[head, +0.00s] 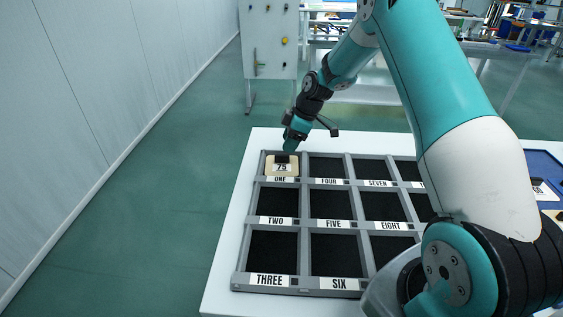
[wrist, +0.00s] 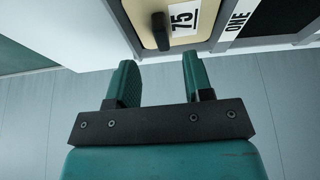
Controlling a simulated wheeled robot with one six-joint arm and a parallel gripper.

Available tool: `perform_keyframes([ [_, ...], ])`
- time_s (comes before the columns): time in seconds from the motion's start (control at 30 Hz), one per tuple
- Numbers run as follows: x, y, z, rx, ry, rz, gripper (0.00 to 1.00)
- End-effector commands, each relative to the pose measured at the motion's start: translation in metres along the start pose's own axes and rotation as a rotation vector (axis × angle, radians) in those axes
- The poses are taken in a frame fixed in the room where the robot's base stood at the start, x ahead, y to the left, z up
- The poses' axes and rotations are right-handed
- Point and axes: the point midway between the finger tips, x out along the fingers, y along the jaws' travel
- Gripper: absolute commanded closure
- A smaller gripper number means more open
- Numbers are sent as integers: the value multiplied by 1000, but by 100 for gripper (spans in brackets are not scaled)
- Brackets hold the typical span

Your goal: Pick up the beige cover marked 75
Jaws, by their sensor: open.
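The beige cover marked 75 (head: 282,168) sits in the compartment labelled ONE, at the far left corner of the grey panel fixture (head: 304,204). It has a dark raised handle. In the wrist view the cover (wrist: 148,38) shows at the top, with its black handle (wrist: 160,31) beside the white 75 label. My gripper (head: 289,147) is at the far edge of the cover in the head view. In the wrist view my gripper (wrist: 158,75) is open, its two green fingers apart with nothing between them. The handle is beyond the fingertips.
The other visible fixture compartments, such as FIVE (head: 332,205), look dark and empty. A blue tray (head: 543,170) with other labelled pieces lies at the right, partly behind my arm. A white table (head: 226,262) carries the fixture. A pegboard stand (head: 269,40) is behind.

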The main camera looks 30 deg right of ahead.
Motion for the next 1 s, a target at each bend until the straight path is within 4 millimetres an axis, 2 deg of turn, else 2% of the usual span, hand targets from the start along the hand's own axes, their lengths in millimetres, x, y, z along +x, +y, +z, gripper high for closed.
perform_keyframes([
  [0.4,50,-2,0,1,-1,-2,53],
  [0.67,53,-2,1,2,0,0,53],
  [0.87,53,-2,1,2,0,0,97],
  [0.9,53,-2,1,2,0,0,100],
  [1.0,53,-2,1,1,0,1,100],
])
